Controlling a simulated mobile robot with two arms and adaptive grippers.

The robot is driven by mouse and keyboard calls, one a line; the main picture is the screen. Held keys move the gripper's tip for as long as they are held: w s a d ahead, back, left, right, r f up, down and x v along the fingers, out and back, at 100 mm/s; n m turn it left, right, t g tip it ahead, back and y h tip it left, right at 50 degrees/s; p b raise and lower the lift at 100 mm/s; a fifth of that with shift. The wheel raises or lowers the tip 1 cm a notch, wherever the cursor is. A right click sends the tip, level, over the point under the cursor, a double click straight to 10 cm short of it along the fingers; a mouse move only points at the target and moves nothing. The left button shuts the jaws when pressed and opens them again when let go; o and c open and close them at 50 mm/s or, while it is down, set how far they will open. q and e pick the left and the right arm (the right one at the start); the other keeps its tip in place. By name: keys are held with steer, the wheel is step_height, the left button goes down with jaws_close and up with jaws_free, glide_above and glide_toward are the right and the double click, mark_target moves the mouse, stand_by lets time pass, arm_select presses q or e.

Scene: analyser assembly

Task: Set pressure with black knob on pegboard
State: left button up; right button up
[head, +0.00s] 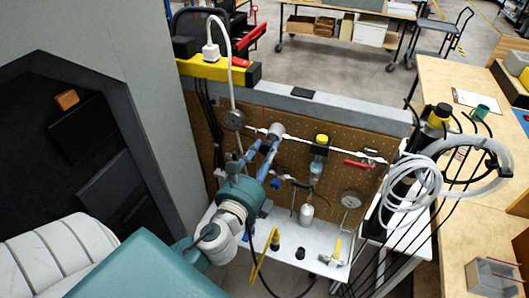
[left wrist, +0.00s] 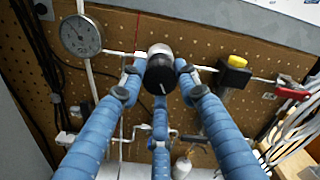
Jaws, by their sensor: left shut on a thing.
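The pegboard (head: 330,155) stands upright with tubing, gauges and valves on it. The black knob (left wrist: 160,72), with a silvery upper part and a white mark on its face, sits at the upper middle of the left wrist view; its silvery part (head: 277,129) shows in the head view. My left gripper (head: 268,146) has blue fingers and reaches the knob from the front. In the left wrist view its fingertips (left wrist: 159,78) are closed against the knob's sides, with a third finger below. A round dial gauge (left wrist: 81,36) is left of the knob; its needle is too small to read.
A yellow-topped valve (head: 320,143) and a red lever (head: 359,164) are right of the knob. Coiled white tubing (head: 405,190) and black cables crowd the right side. A grey wall panel (head: 160,90) is close on the left.

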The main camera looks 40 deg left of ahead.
arm_select(q)
steer(key=m, duration=0.4)
steer(key=shift+d+f, duration=0.1)
steer(key=shift+m, duration=0.3)
steer(key=shift+f, duration=0.15)
steer(key=o, duration=1.1)
steer(key=shift+o, duration=0.2)
steer(key=v, duration=1.2)
